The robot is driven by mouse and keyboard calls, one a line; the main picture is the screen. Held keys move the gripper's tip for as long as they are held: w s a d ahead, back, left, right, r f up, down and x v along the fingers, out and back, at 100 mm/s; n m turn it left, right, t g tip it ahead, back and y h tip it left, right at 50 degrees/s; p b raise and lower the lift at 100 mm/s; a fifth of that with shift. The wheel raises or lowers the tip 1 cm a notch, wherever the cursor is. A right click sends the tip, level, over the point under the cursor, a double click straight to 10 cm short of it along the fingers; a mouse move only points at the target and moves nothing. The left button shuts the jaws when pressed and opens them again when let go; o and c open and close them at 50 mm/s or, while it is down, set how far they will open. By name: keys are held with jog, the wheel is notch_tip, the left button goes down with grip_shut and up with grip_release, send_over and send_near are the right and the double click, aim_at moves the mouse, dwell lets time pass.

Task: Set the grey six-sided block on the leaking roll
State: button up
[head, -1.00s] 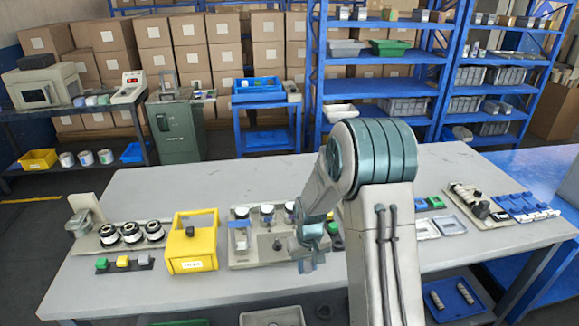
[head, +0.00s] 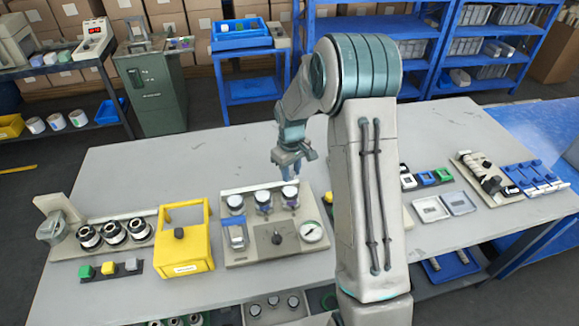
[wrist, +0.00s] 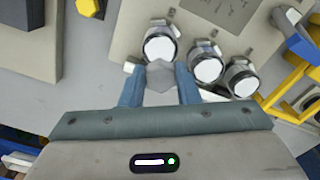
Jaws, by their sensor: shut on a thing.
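My gripper (head: 291,160) is above the back edge of a beige panel (head: 275,257). In the wrist view, its two blue fingers (wrist: 159,88) are shut on a grey six-sided block (wrist: 160,77). The block is hard to make out in the head view. Three short white-topped rolls stand in a row on the panel: left (head: 236,203), middle (head: 263,200) and right (head: 290,195). In the wrist view the block appears beside and partly over the nearest roll (wrist: 160,45), apparently the right one. I cannot tell which roll leaks, or whether block and roll touch.
A yellow open carrier (head: 184,240) stands left of the panel. A round gauge (head: 312,232) sits on its right. A yellow six-sided block (wrist: 88,7) lies nearby. Dark-banded rolls (head: 114,232) and a strip of coloured blocks (head: 108,270) are farther left. The table behind the panel is clear.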

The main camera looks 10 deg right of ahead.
jog(key=shift+f+b, duration=1.75)
jog(key=shift+f, duration=1.25)
jog(key=o, duration=1)
